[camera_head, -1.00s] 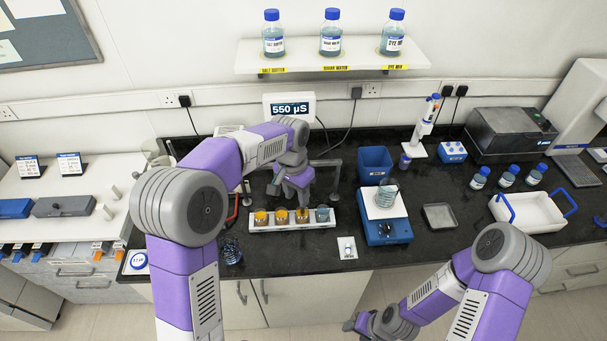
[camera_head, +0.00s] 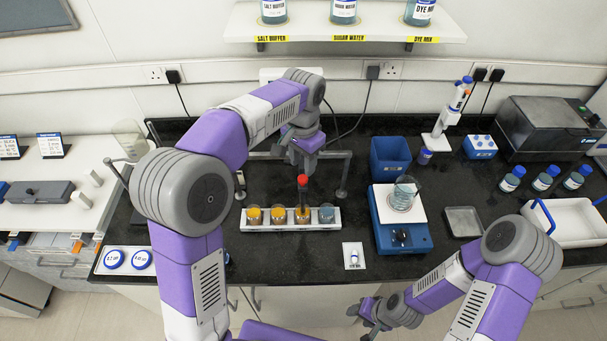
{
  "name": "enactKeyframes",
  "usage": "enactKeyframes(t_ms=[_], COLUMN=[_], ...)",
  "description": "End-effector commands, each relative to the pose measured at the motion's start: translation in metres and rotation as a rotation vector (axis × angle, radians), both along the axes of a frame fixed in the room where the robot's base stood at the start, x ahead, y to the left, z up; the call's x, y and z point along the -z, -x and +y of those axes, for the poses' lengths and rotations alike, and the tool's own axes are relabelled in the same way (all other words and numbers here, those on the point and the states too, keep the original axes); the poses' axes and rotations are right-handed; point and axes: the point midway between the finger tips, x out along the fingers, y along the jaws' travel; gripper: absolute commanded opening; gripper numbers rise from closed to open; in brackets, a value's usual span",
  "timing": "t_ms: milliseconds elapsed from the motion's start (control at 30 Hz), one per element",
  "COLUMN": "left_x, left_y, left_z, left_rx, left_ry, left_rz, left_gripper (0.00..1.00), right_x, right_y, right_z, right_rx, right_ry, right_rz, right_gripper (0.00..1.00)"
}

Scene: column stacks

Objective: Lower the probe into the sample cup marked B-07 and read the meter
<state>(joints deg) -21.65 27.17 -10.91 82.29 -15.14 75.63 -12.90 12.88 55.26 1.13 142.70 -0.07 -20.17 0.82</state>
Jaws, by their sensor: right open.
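A white rack (camera_head: 290,227) on the black bench holds several sample cups in a row: three with orange contents and a blue-grey one (camera_head: 326,214) at the right end. Their markings are too small to read. A red-topped probe (camera_head: 303,183) stands upright over the third cup from the left (camera_head: 303,216), its dark lower part reaching the cup. My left gripper (camera_head: 303,165) is just above and behind the red top; whether it grips it is unclear. The meter (camera_head: 270,75) on the back wall is mostly hidden by my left arm. My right gripper (camera_head: 372,318) is open and empty at the bench front.
A blue stirrer (camera_head: 402,238) with a beaker (camera_head: 403,192) stands right of the rack. A blue bin (camera_head: 390,158) is behind it. A white card (camera_head: 354,256) lies in front. A metal stand (camera_head: 342,180) is behind the rack. Bare bench lies left of the rack.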

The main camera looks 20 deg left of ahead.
Motion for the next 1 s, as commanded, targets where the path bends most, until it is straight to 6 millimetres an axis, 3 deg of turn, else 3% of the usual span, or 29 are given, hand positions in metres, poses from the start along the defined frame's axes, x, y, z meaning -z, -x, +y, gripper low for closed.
enactKeyframes(t_ms=[100,300,667,933,1000], left_x=[0.022,0.046,0.052,0.051,0.051], left_y=[0.001,0.000,0.000,0.000,0.000], left_z=[0.001,0.001,0.000,0.000,0.000], left_rx=[-0.001,-0.002,-0.001,-0.001,-0.001], left_ry=[-0.002,-0.001,0.000,0.000,0.000], left_rz=[0.005,0.003,0.001,0.000,0.000], left_gripper=[0.40,0.40,0.40,0.00,0.00], right_x=[0.004,0.006,0.006,0.007,0.007], right_y=[0.000,0.000,0.000,0.000,0.000], right_z=[0.000,0.000,0.000,0.000,0.000], right_rx=[0.000,0.000,0.000,0.000,0.000], right_ry=[0.000,0.000,0.000,0.000,0.000], right_rz=[0.001,0.000,0.000,0.000,0.000], right_gripper=[0.53,0.53,0.53,0.53,0.53])
